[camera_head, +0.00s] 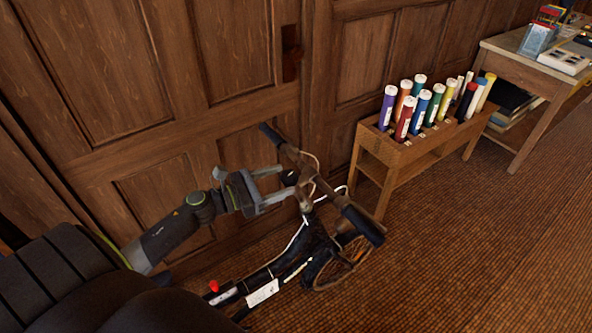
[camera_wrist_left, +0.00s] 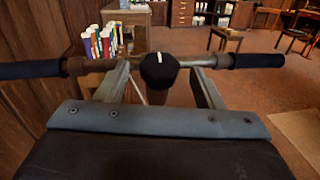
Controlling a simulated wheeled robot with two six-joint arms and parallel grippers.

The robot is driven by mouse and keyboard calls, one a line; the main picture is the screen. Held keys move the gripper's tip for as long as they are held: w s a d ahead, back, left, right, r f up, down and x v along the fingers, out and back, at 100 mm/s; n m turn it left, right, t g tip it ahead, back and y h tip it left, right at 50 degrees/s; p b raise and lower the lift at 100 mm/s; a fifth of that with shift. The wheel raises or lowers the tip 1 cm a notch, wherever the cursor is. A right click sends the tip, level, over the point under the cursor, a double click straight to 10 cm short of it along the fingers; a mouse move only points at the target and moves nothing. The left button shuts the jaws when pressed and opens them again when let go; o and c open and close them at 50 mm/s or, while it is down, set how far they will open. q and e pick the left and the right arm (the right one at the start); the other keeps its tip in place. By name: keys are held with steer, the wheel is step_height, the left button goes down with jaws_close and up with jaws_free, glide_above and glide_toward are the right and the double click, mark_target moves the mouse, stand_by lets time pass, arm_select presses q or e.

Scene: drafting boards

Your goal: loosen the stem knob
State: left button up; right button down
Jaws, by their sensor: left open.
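The stem knob (camera_wrist_left: 160,70) is a round black knob with a white mark on top. It sits at the middle of the handlebar (camera_wrist_left: 230,61), which has dark grips at both ends. In the head view the dark knob (camera_head: 289,177) is small and partly crowded by my fingers. The handlebar (camera_head: 318,184) belongs to a dark bicycle-like frame (camera_head: 315,238) standing near the panelled wall. My left gripper (camera_head: 286,181) is open, its fingers reaching toward the stem. In the left wrist view the knob appears between the two fingers; contact cannot be told. My right gripper is not in view.
A wooden rack (camera_head: 402,155) of coloured tubes stands beyond the handlebar. A side table (camera_head: 525,48) with items on it stands at the back right. The panelled wall (camera_head: 190,110) is close behind the bike. The brown carpet (camera_head: 480,250) at right is clear.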

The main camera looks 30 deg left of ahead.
mark_target(296, 175)
arm_select(q)
steer(key=p+x, duration=0.1)
steer(key=x, duration=0.4)
steer(key=shift+w+p, duration=0.1)
steer(key=shift+p, duration=0.25)
steer(key=c, duration=1)
steer(key=shift+o, duration=0.2)
